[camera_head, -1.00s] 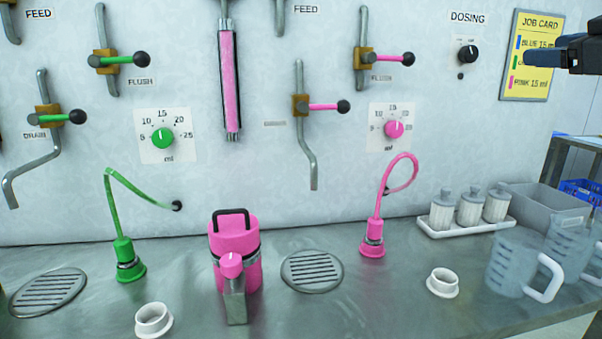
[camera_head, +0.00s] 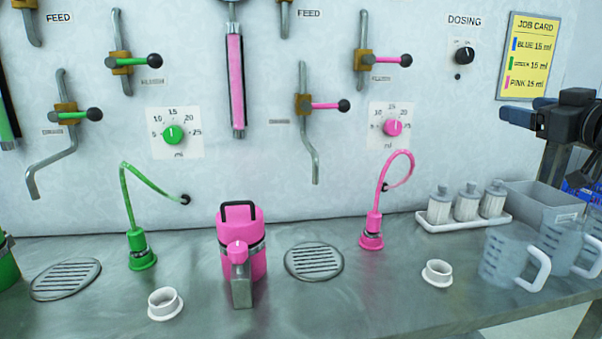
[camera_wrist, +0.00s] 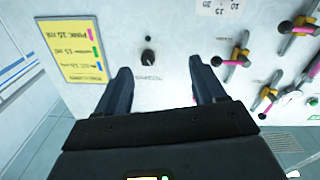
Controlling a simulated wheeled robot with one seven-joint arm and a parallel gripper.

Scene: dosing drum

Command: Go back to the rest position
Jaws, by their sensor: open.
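My gripper (camera_head: 522,116) is at the right edge of the head view, in front of the wall and above the jugs, clear of the bench. In the wrist view my gripper (camera_wrist: 160,88) shows two dark fingers spread apart with nothing between them. Beyond the fingers are the dosing knob (camera_wrist: 148,57) and the yellow job card (camera_wrist: 83,50). The job card (camera_head: 528,57) also shows in the head view, with blue, green and pink 15 ml lines.
A pink drum (camera_head: 240,228) stands on the steel bench (camera_head: 350,305). A green nozzle (camera_head: 141,250) and a pink nozzle (camera_head: 371,232) stand by round drains. Clear jugs (camera_head: 508,255), a white tray (camera_head: 463,224) and a grey bin (camera_head: 545,205) lie below my gripper.

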